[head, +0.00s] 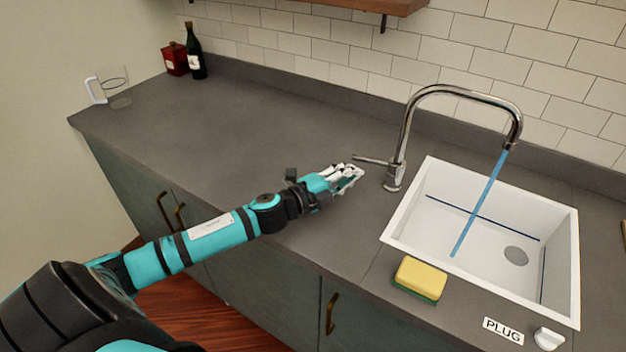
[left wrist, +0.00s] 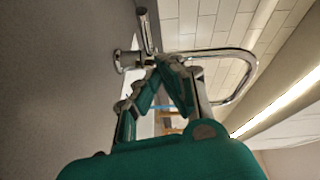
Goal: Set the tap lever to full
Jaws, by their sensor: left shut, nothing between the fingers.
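The chrome tap (head: 401,150) stands at the left back corner of the sink, with its spout arched over the basin. A blue stream of water (head: 480,203) runs from the spout into the sink. The tap lever (head: 371,160) sticks out to the left from the tap's base; it also shows in the left wrist view (left wrist: 147,32). My left gripper (head: 358,174) is shut and empty, its tips close to the lever's free end. In the left wrist view its fingertips (left wrist: 165,62) meet in front of the tap. I cannot tell whether they touch the lever. My right gripper is not in view.
The white sink (head: 397,226) lies right of the tap. A yellow and green sponge (head: 420,278), a PLUG label (head: 503,331) and a white knob (head: 548,338) are along its front. A glass mug (head: 110,84), bottle (head: 195,55) and red canister (head: 174,59) stand far left. The middle counter is clear.

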